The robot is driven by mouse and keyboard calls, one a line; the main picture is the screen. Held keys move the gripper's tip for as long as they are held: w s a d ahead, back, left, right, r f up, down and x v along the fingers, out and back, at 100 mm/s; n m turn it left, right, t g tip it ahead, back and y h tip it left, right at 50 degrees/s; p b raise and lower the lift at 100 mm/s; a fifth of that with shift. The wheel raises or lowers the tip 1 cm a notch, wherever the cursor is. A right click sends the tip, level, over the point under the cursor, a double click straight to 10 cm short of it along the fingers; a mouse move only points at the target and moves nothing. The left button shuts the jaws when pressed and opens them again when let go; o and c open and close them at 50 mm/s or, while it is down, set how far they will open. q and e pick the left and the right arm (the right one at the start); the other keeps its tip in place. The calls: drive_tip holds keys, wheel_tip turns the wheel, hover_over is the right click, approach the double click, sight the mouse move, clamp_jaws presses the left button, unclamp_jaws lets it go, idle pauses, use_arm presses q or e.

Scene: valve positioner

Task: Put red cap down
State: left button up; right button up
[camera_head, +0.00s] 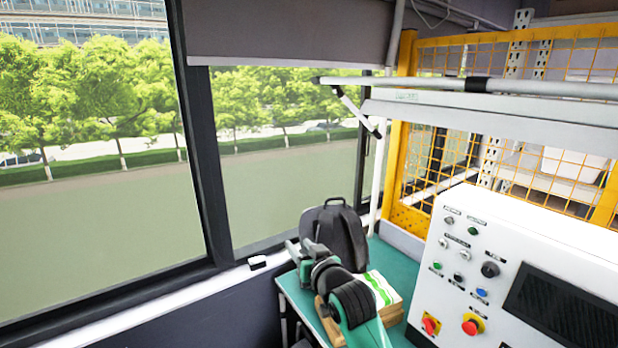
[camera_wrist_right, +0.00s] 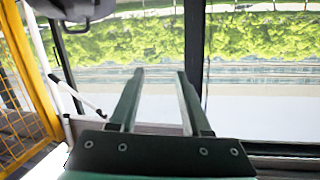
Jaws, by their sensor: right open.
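No loose red cap can be made out in either view. Two red knobs show on the white control panel in the head view: a left one (camera_head: 430,325) and a right one (camera_head: 471,326), both on yellow bases. My right gripper (camera_head: 290,249) is raised over the left part of the green table, away from the panel. In the right wrist view its two fingers (camera_wrist_right: 159,73) stand apart with nothing between them, in front of the window. My left gripper is not in view.
The white control panel (camera_head: 465,262) stands at the right, beside the green table (camera_head: 397,262). A black bag (camera_head: 343,228) is behind my right arm. A white-and-green box (camera_head: 383,290) lies on the table. Yellow mesh fencing (camera_head: 570,60) stands behind the panel. Windows fill the left.

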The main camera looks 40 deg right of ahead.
drive_tip(key=s+a+r+n+t+y, duration=0.1)
drive_tip(key=s+a+r+t, duration=0.3)
drive_tip(key=r, duration=0.4)
drive_tip(key=s+a+r+n+t+y, duration=0.1)
drive_tip(key=s+a+r+n+t, duration=0.1)
drive_tip(key=s+a+r, duration=0.45)
drive_tip(key=s+a+r+n+t+y, duration=0.1)
drive_tip(key=a+r+t, duration=0.25)
drive_tip(key=r, duration=0.65)
drive_tip(key=s+a+r+n+t+y, duration=0.1)
drive_tip(key=s+a+r+y, duration=0.1)
drive_tip(key=s+r, duration=0.2)
drive_tip(key=s+a+r+n+t+y, duration=0.1)
drive_tip(key=s+a+r+t, duration=0.1)
drive_tip(key=s, duration=0.6)
drive_tip(key=shift+s+a+r+y, duration=0.4)
drive_tip(key=shift+a+r, duration=0.1)
drive_tip(key=shift+r, duration=0.35)
drive_tip(key=shift+w+r, duration=0.1)
